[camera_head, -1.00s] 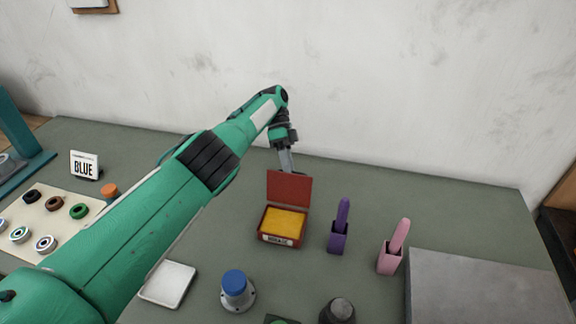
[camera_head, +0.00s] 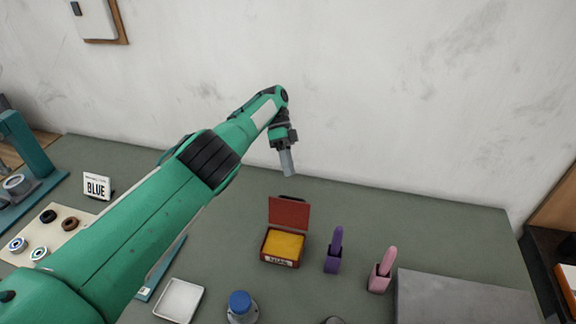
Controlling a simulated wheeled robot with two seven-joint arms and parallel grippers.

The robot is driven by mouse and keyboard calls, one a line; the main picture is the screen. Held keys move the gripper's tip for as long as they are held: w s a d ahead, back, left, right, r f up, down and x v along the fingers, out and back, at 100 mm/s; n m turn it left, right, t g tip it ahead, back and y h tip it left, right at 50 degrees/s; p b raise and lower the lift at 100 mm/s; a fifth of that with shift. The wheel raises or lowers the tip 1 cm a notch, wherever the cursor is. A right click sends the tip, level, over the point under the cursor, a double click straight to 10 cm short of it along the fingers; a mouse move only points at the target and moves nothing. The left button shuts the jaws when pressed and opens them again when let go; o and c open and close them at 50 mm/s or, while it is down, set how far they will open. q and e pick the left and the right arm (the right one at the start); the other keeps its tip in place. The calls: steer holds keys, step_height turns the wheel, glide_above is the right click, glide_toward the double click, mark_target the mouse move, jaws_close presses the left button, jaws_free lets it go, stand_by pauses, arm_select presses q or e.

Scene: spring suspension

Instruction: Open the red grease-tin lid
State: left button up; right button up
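The red grease tin (camera_head: 281,248) stands on the green bench with yellow grease showing inside. Its red lid (camera_head: 289,212) stands upright at the back edge, open. My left gripper (camera_head: 289,170) hangs above and behind the lid, pointing down, with a visible gap between it and the lid. Its fingers look close together and nothing shows between them, but the view is too small to tell whether they are shut. My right gripper is not in view.
A purple holder (camera_head: 333,262) and a pink holder (camera_head: 380,278) stand right of the tin. A grey slab (camera_head: 460,298) lies at the front right. A white tray (camera_head: 179,300) and a blue-capped part (camera_head: 241,304) are in front.

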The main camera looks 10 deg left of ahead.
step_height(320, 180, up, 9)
steer(key=p, duration=0.8)
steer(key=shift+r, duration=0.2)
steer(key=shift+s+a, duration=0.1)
